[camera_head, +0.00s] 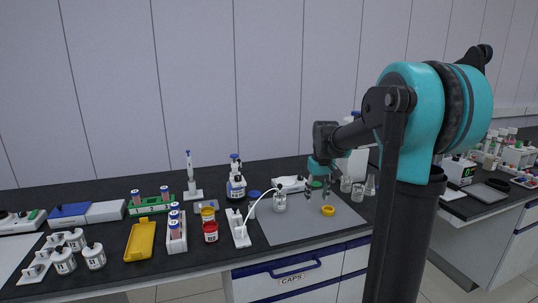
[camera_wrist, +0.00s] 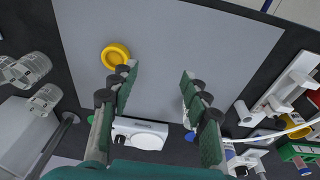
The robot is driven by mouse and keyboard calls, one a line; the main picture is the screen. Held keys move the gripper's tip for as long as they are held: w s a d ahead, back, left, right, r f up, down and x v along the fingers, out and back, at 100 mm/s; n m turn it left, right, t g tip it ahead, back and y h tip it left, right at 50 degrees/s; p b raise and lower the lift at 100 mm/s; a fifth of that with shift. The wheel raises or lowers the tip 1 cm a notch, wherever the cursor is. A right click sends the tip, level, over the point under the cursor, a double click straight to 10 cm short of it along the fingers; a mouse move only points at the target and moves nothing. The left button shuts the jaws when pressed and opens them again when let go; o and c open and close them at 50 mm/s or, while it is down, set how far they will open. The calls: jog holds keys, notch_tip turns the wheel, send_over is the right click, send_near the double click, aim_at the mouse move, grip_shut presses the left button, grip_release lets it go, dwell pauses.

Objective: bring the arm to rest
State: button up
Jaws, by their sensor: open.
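My gripper (camera_head: 318,190) is above the grey mat (camera_head: 283,232) on the black bench, at the end of my teal and black arm. In the wrist view my gripper (camera_wrist: 157,85) shows its two green-padded fingers spread apart with nothing between them. A yellow ring-shaped cap (camera_head: 328,211) lies on the mat just beside and below the gripper; in the wrist view the yellow cap (camera_wrist: 116,55) is by the left finger.
A white balance-like device (camera_head: 291,184) stands behind the mat. Glass beakers (camera_head: 357,192) stand right of the gripper. A probe stand (camera_head: 238,228), red-labelled jar (camera_head: 210,231), tube racks (camera_head: 177,232) and a yellow tray (camera_head: 140,240) crowd the left. The mat's front is clear.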

jog(key=s+f+m+t, duration=0.1)
jog(key=s+f, duration=0.6)
jog(key=s, duration=0.6)
jog(key=s+d+f+m+t, duration=0.1)
jog(key=s+f+m, duration=0.1)
jog(key=s+f, duration=0.6)
jog(key=s, duration=0.6)
jog(key=shift+d+f, duration=0.15)
jog(key=shift+d, duration=0.15)
jog(key=shift+w, duration=0.1)
